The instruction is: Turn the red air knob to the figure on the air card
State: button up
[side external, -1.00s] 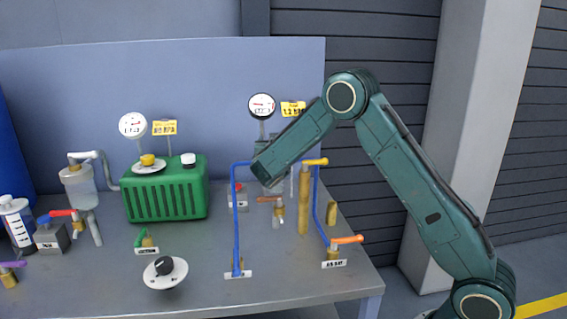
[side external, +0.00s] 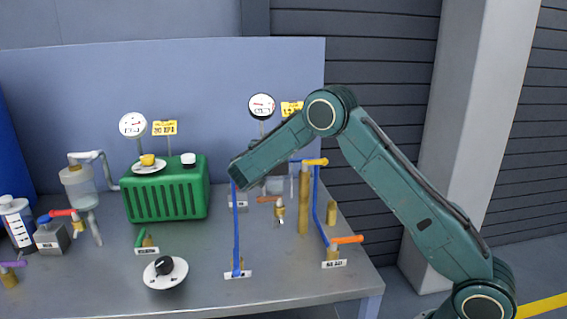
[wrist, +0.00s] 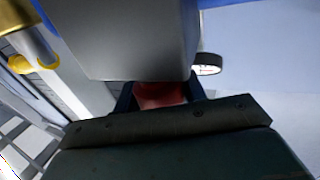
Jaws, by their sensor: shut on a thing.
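In the wrist view, the red air knob (wrist: 158,95) sits between the dark fingers of my gripper (wrist: 160,90), which is shut on it. A grey block (wrist: 130,40) lies right beyond the knob and fills the upper middle. In the side external view the end of my arm is over the back middle of the bench and hides the knob and fingers. The yellow air card (side external: 291,108) stands at the back right, partly covered by my arm; its figure is not readable. The round gauge (side external: 262,106) beside it has a red needle; its small figures are too blurred.
Blue pipes (side external: 236,225) and a tall brass post (side external: 304,200) stand near my arm. An orange-handled valve (side external: 345,240) is at the bench's right edge. A green box (side external: 166,190) with a second gauge (side external: 133,125) stands to the left. A black dial (side external: 164,267) is at the front.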

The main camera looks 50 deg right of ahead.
jog(key=shift+s+r+m+g+h, duration=0.1)
jog(key=shift+m+g+h, duration=0.4)
jog(key=shift+m+g, duration=0.75)
jog(key=shift+n+g, duration=0.25)
jog(key=o, duration=1)
jog(key=shift+s+a, duration=0.15)
jog(key=shift+a, duration=0.35)
jog(key=shift+v, duration=1)
jog(key=shift+r, duration=3.5)
